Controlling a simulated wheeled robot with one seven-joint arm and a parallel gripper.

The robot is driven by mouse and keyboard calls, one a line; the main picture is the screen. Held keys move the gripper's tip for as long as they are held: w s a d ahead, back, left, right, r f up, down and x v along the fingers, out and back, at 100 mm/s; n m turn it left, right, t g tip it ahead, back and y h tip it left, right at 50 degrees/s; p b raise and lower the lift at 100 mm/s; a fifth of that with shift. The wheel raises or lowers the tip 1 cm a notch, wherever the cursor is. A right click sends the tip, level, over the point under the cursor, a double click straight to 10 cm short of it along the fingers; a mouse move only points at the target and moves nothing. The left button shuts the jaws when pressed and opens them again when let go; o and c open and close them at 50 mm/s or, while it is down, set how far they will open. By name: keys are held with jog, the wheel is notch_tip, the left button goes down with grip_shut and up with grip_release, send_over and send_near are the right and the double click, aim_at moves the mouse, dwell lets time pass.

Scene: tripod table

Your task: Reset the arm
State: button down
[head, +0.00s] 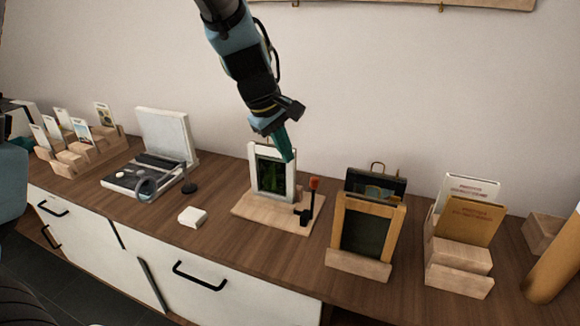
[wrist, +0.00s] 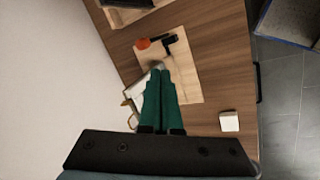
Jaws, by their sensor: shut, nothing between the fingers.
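My arm reaches down from the top of the head view. My gripper (head: 289,157) has teal fingers, shut and empty. It is in front of or above the upper right of a white-framed dark green picture (head: 271,175), which stands on a light wooden board (head: 246,207). I cannot tell whether they touch. In the wrist view the closed fingers (wrist: 160,75) point over the board (wrist: 185,82) and hide part of the frame (wrist: 136,92). A small black tripod with an orange-red top (head: 313,184) stands at the board's right side.
A small white block (head: 192,217) lies left of the board. A wooden stand with a dark panel (head: 362,229) and a card holder (head: 459,258) are to the right. An open white case (head: 164,136) and a card rack (head: 77,156) are to the left. The wall is close behind.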

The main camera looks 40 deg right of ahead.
jog(key=w+a+t+y, duration=0.1)
jog(key=w+a, duration=0.3)
jog(key=a, duration=0.6)
jog(key=w+a+y, duration=0.1)
jog(key=w+a, duration=0.3)
jog(key=a, duration=0.7)
jog(key=s+a+f+m+y, duration=0.1)
jog(key=a, duration=0.9)
jog(key=s+a+f+m+y, duration=0.1)
jog(key=s+a, duration=0.1)
jog(key=a, duration=0.8)
jog(key=shift+s+f, duration=0.2)
jog(key=shift+f, duration=0.2)
